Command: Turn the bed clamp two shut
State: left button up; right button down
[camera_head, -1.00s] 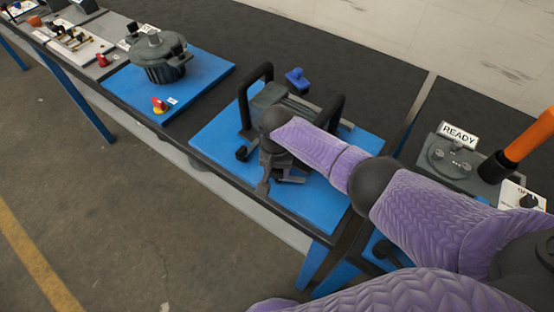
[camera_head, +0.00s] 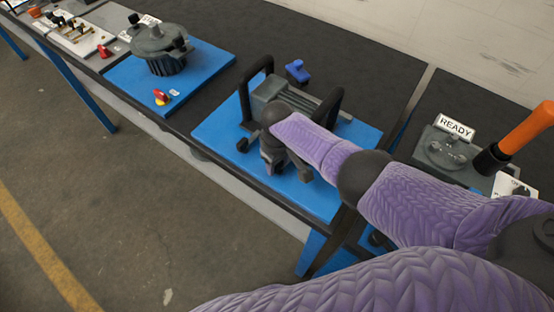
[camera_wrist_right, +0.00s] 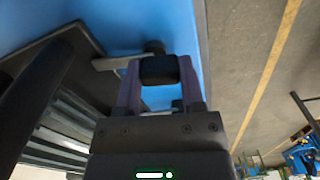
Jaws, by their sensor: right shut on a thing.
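A grey ribbed machine bed (camera_head: 283,92) with two black hoop handles stands on a blue plate (camera_head: 325,205). My right gripper (camera_head: 272,165) is at the bed's near side, and my own wrist hides part of it. In the right wrist view the two fingers (camera_wrist_right: 160,82) are closed on either side of a black clamp knob (camera_wrist_right: 158,70), with a grey lever (camera_wrist_right: 108,63) reaching left from beside it. Another black clamp piece (camera_head: 243,145) shows to the left of my gripper. Which clamp is number two I cannot read. My left gripper is out of view.
A blue block (camera_head: 297,72) sits behind the bed. A grey unit with a READY sign (camera_head: 456,127) and an orange handle (camera_head: 525,130) stand to the right. A round grey housing (camera_head: 160,45) is on another blue plate to the left.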

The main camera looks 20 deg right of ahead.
jog(key=shift+n, duration=1)
jog(key=shift+c, duration=1)
grip_release()
notch_tip(320, 180, up, 9)
jog(key=p, duration=0.5)
jog(key=shift+r, duration=0.5)
